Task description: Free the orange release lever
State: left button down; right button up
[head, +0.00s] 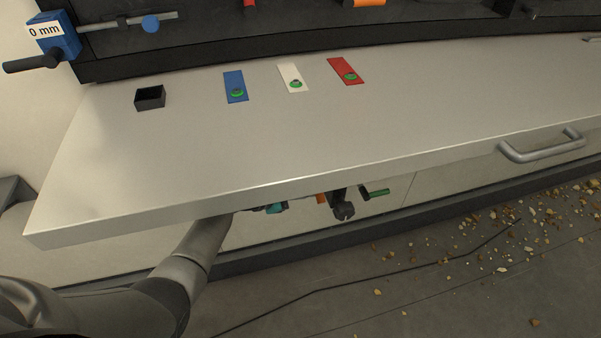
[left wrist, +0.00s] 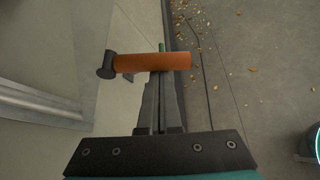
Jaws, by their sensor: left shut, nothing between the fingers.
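The orange release lever (left wrist: 150,62) shows in the left wrist view as an orange cylinder with a dark end (left wrist: 107,65) at its left. It lies across the picture just at the tips of my left gripper (left wrist: 162,82). The gripper's fingers are together with nothing held; I cannot tell whether they touch the lever. In the head view only a small orange part (head: 321,198) shows below the worktop's front edge. My left arm reaches under that edge from the left, and the worktop hides most of the gripper. My right gripper is not in view.
The worktop (head: 300,130) overhangs the lever. A green handle (head: 377,193) and a dark knob (head: 342,209) sit beside it. On top are an open black box (head: 150,97) and blue, white and red plates. A cable and rubble lie on the floor.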

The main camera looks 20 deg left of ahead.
pick_arm(q)
jog(key=shift+s+d+r, duration=0.1)
jog(key=shift+d+r, duration=0.05)
jog(key=shift+r, duration=0.1)
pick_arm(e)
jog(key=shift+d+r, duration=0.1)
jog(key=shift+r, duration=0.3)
